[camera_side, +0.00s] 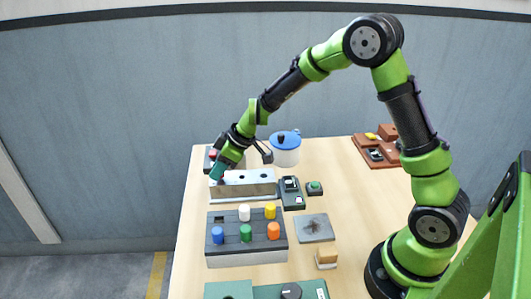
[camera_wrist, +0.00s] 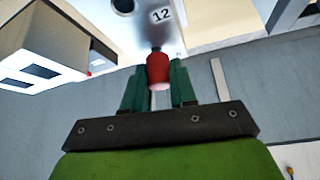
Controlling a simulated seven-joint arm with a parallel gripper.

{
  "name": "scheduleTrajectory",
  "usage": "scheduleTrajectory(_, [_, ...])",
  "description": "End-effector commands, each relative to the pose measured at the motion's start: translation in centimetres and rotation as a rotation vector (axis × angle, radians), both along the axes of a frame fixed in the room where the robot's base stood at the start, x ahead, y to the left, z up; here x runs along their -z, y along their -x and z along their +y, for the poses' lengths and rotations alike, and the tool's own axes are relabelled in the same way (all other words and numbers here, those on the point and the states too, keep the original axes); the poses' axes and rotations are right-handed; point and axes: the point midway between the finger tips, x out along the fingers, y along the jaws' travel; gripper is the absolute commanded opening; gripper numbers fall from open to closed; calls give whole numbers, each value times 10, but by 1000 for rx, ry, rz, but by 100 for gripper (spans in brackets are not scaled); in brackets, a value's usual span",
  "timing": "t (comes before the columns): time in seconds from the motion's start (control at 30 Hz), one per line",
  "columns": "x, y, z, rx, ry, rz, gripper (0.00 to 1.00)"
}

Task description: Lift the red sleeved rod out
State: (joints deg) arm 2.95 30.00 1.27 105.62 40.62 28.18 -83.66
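The red sleeved rod (camera_wrist: 158,72) shows in the wrist view between the two green fingers of my gripper (camera_wrist: 158,82). The fingers lie against both sides of the red sleeve. A dark, blurred part of the rod runs on beyond the sleeve toward a pale surface with a "12" label. I cannot tell whether its far end is inside a hole. In the side view my gripper (camera_side: 219,172) points down at the left end of the white block with dark holes (camera_side: 260,189). The rod is hidden there by the fingers.
A dark box (camera_side: 209,163) with a red button stands behind the gripper. A blue-lidded white pot (camera_side: 285,155) and a switch box (camera_side: 291,193) stand to the right. A grey box with coloured pegs (camera_side: 247,254) is in front.

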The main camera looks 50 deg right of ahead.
Motion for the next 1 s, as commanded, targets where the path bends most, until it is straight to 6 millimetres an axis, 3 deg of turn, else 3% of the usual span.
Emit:
scheduleTrajectory(0.03, [0, 0, 0, 0, 0, 0, 10])
scheduleTrajectory(0.1, [0, 0, 0, 0, 0, 0, 0])
scheduleTrajectory(0.43, [-8, -1, 0, -1, 1, -4, 0])
scheduleTrajectory(0.8, [-78, -1, 0, -1, 1, -6, 0])
scheduleTrajectory(1.0, [-98, 0, 0, 1, 0, -2, 0])
